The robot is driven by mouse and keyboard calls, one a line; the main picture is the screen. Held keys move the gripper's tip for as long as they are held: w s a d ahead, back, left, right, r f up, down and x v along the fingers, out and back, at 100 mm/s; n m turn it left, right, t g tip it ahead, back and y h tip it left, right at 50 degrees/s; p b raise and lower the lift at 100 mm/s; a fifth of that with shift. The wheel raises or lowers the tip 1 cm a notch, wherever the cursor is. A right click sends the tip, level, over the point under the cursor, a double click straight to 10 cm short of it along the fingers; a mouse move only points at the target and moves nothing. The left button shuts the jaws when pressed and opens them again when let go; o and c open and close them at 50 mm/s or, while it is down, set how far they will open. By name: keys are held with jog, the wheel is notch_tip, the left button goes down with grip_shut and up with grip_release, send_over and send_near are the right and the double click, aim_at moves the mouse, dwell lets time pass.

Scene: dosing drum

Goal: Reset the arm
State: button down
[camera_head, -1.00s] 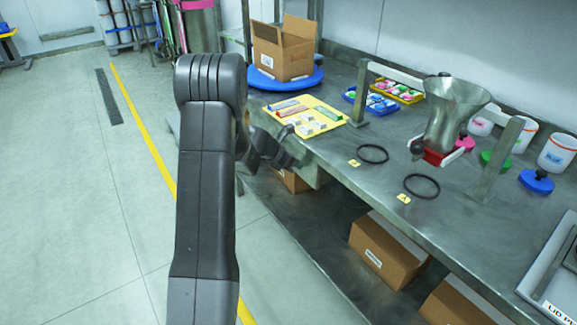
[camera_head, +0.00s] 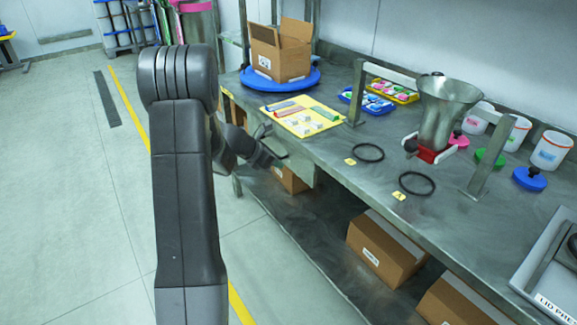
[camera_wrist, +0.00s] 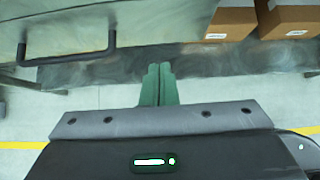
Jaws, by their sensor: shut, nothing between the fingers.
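My gripper (camera_wrist: 159,84) shows in the wrist view with its two green fingers together and nothing between them. It points toward the front of the steel bench and the lower shelf. In the head view my arm rises on the left, and its wrist end is folded beside the bench's front edge. The fingertips are hidden or too small to make out there. The steel bench (camera_head: 330,155) runs from the back middle to the lower right.
On the bench are an open cardboard box (camera_head: 282,52) on a blue turntable (camera_head: 262,83), a yellow mat (camera_head: 300,118), a metal hopper (camera_head: 440,115), black rings (camera_head: 417,184) and white jars (camera_head: 551,150). Boxes (camera_head: 385,248) stand below. The floor (camera_head: 75,200) at left is clear.

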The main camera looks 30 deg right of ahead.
jog(key=v, duration=0.6)
jog(key=shift+a+f, duration=0.1)
jog(key=shift+w, duration=0.1)
send_near(299, 165)
jog(key=a+f+x, duration=0.1)
jog(key=x, duration=0.4)
jog(key=shift+d, duration=0.9)
jog(key=shift+r, duration=0.1)
